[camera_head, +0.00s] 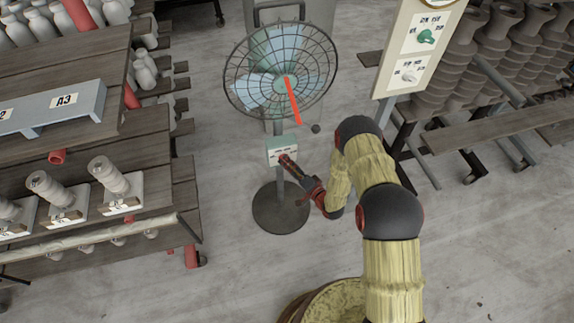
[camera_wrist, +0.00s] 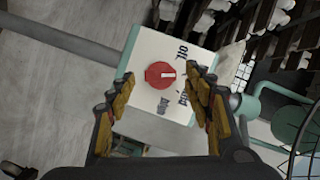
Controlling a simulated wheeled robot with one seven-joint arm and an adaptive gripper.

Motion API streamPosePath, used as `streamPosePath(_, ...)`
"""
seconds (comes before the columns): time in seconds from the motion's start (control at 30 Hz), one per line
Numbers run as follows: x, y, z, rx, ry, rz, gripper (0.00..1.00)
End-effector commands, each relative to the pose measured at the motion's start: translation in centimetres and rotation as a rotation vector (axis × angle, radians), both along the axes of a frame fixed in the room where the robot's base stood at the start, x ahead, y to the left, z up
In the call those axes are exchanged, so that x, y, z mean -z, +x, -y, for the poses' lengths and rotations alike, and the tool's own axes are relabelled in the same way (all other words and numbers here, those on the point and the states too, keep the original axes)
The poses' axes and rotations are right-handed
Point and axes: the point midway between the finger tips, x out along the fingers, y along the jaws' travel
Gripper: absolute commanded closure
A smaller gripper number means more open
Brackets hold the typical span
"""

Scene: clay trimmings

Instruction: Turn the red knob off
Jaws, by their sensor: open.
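A standing fan (camera_head: 281,68) with a wire cage and a red streamer stands on a round dark base (camera_head: 281,208). Its pale control box (camera_head: 275,153) sits on the pole. In the wrist view the control box (camera_wrist: 148,52) carries a round red knob (camera_wrist: 160,75) with a white mark pointing right in the picture. Printed labels surround the knob; one near its upper right reads "Off", and the others are hard to read. My gripper (camera_wrist: 162,80) is open, its fingers on either side of the knob in the picture. Contact cannot be told. In the head view my gripper (camera_head: 289,164) is at the box.
A wooden workbench (camera_head: 150,185) with several clay pieces stands at the left. A sign board (camera_head: 411,50) and racks of dark insulators (camera_head: 500,40) stand at the right. The grey floor (camera_head: 235,260) around the fan base is mostly clear.

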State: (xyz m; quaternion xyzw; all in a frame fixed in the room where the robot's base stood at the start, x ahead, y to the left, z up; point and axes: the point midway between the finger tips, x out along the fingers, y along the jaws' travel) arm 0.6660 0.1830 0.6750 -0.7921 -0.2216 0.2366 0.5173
Motion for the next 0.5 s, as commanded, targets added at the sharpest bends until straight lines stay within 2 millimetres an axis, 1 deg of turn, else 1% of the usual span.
streamPosePath(0.1,0.29,0.77,-0.67,-0.001,0.001,-0.001,0.48)
streamPosePath(0.2,0.27,1.13,-0.93,-0.001,0.001,-0.001,0.48)
streamPosePath(0.47,0.25,1.23,-0.96,0.0,0.0,-0.001,0.48)
streamPosePath(0.5,0.25,1.24,-0.95,0.0,0.0,-0.001,0.51)
